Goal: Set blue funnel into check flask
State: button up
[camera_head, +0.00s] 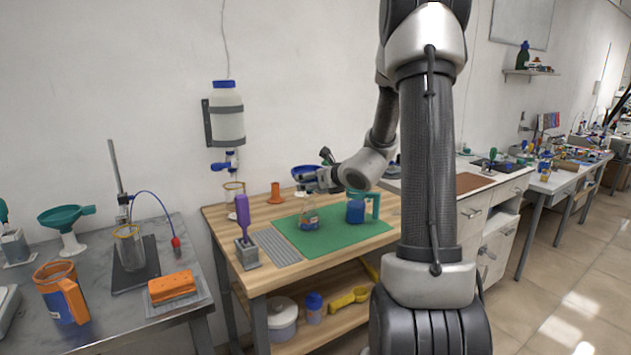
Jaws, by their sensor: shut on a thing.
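The blue funnel (305,173) is held in the air over the green mat (345,234) by my gripper (322,178). My gripper reaches in from the right and is shut on the funnel's side; the fingertips are small and partly hidden. A small clear flask with an orange-and-blue marking, which looks like the check flask (309,217), stands upright on the mat's left part. The funnel appears above the flask's mouth, with a gap between them. The funnel's stem is hard to make out.
A blue jug with a green handle (356,210) stands right of the flask. A purple-handled tool in a holder (243,216), a grey ribbed pad (274,246) and an orange spool (276,193) are to the left. A blue-capped bottle (227,118) hangs on the wall.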

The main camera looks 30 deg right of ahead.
jog(key=shift+s+r, duration=0.1)
jog(key=shift+s, duration=0.1)
dwell(0.3)
jog(key=shift+w, duration=0.2)
jog(key=o, duration=0.5)
jog(key=shift+s, duration=0.3)
dwell(0.4)
jog(key=shift+v, duration=1.9)
jog(key=shift+s+r, duration=0.1)
jog(key=shift+s, duration=0.05)
jog(key=v, duration=1.1)
jog(key=shift+s+r, duration=0.2)
jog(key=shift+s, duration=0.15)
